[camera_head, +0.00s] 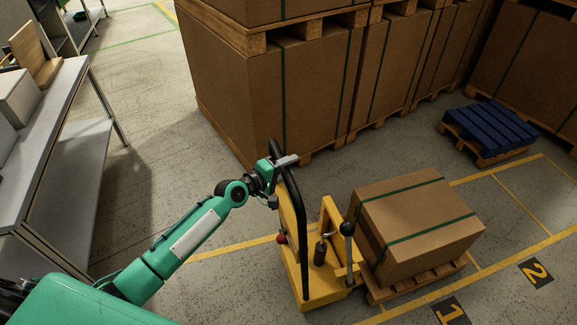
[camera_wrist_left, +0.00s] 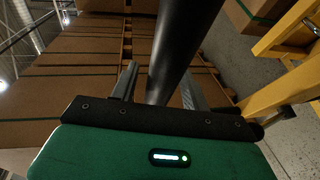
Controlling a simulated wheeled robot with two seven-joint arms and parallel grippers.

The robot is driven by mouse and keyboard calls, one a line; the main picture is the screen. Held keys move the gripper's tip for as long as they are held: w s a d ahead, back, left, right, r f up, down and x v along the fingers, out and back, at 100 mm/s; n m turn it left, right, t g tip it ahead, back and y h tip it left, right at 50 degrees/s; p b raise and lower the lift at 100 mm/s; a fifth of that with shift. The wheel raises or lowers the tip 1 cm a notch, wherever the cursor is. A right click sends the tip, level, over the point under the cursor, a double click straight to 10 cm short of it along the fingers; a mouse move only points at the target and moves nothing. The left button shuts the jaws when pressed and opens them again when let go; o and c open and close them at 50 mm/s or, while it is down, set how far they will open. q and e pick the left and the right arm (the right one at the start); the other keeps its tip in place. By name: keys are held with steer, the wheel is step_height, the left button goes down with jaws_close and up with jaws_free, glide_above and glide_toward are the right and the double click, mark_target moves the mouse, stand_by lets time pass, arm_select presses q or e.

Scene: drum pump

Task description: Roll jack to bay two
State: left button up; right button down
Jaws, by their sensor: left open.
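The yellow pallet jack (camera_head: 318,285) stands at the lower middle of the head view, with a black loop handle (camera_head: 291,203) and a lever with a dark knob. Beside it on the right, a strapped cardboard box (camera_head: 415,225) rests on a wooden pallet (camera_head: 420,284). My left gripper (camera_head: 282,170) is at the upper part of the handle. In the left wrist view, the black handle bar (camera_wrist_left: 180,50) runs between the open fingers (camera_wrist_left: 160,88), with a gap visible on the left. The "2" floor mark (camera_head: 536,272) is right of the box. My right gripper is out of view.
Large strapped cartons (camera_head: 300,85) on pallets line the back. A blue pallet (camera_head: 490,127) lies at the back right. Yellow lines and a "1" mark (camera_head: 450,312) are on the floor. A metal bench (camera_head: 50,145) stands left, with bare floor between.

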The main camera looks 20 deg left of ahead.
arm_select(q)
steer(key=shift+w+d, duration=0.1)
steer(key=shift+w, duration=0.1)
jaws_close()
steer(key=shift+d, duration=0.1)
